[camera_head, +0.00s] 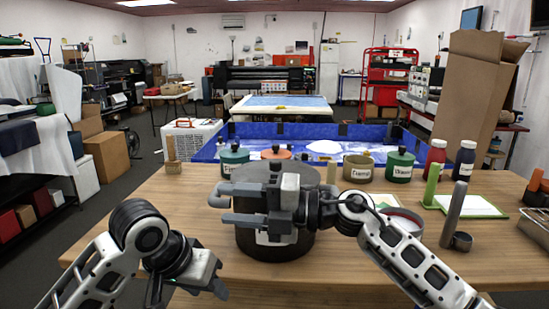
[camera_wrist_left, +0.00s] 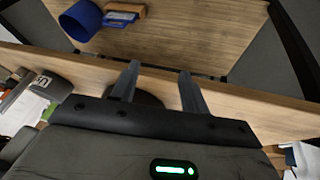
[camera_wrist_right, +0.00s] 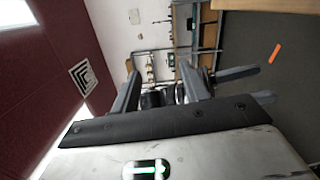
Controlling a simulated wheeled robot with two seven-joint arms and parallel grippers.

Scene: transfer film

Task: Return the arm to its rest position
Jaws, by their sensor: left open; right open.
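My right gripper (camera_head: 229,206) reaches in from the right in the head view and points left, in front of the large dark pot (camera_head: 277,247) and hiding part of it. Its two fingers are apart with nothing between them, as the right wrist view (camera_wrist_right: 160,88) also shows. My left gripper (camera_head: 218,286) is low in the head view, by the table's front edge and left of the pot. In the left wrist view its fingers (camera_wrist_left: 158,78) are spread and empty, with the table edge behind them. I cannot tell whether the right gripper touches the pot.
The wooden table (camera_head: 185,215) is bare left of the pot. Lidded pots, including a green one (camera_head: 399,166), stand along its back. A grey upright tool (camera_head: 452,214) and a white-topped tub (camera_head: 402,222) are near my right arm. A blue cup (camera_wrist_left: 80,20) shows in the left wrist view.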

